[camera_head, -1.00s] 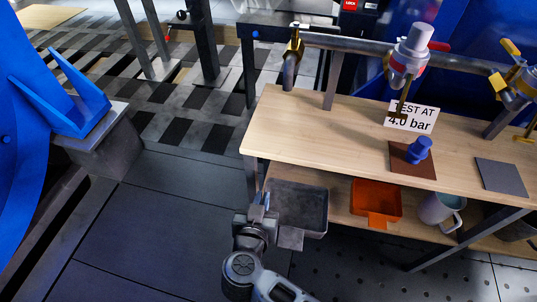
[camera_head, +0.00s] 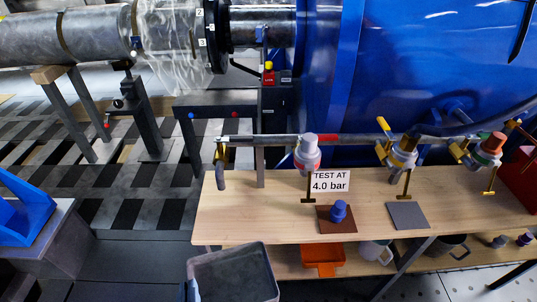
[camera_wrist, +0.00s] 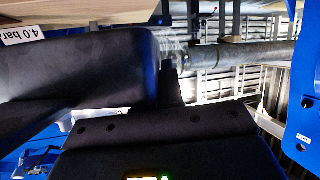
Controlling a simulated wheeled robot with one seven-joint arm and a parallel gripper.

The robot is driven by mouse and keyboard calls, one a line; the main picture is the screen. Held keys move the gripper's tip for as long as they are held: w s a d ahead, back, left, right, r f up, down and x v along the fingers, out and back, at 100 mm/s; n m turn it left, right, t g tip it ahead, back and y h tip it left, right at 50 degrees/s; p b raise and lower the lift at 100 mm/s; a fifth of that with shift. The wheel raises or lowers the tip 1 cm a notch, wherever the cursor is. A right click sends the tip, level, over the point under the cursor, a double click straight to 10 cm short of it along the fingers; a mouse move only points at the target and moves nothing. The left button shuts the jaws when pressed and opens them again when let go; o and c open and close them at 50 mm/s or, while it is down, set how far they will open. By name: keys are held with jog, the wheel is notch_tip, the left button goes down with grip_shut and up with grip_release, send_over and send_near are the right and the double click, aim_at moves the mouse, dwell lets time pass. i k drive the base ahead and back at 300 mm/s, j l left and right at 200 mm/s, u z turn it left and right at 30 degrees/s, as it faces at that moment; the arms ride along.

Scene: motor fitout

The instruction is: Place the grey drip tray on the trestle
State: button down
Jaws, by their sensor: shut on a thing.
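The grey drip tray (camera_head: 236,272) is at the bottom of the head view, in front of the wooden bench's left part. It looks empty, and its near end is cut off by the frame. My gripper (camera_wrist: 172,92) is shut on the tray, which shows as a large dark shape (camera_wrist: 85,70) in the wrist view. In the head view the grip is mostly out of frame, by the tray's left edge. A splayed-leg trestle (camera_head: 72,112) with a wood block on top stands under the pipe at the far left.
The wooden bench (camera_head: 260,217) holds a blue valve piece on a brown mat (camera_head: 337,226), a grey mat (camera_head: 408,215) and a "TEST AT 4.0 bar" sign (camera_head: 330,181). An orange tray (camera_head: 322,258) and a mug (camera_head: 377,251) sit on its lower shelf. The bench top's left end is clear.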

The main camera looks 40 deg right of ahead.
aim_at(494, 210)
jog(key=k+l+z, duration=0.1)
jog(key=l, duration=0.35)
jog(key=k+l+z, duration=0.1)
jog(key=l, duration=0.35)
jog(key=k+l+z, duration=0.1)
jog(key=k+l, duration=0.15)
jog(key=l, duration=0.25)
jog(key=k+l+z, duration=0.1)
jog(key=l, duration=0.4)
jog(key=l+z, duration=0.1)
jog(key=l, duration=1.3)
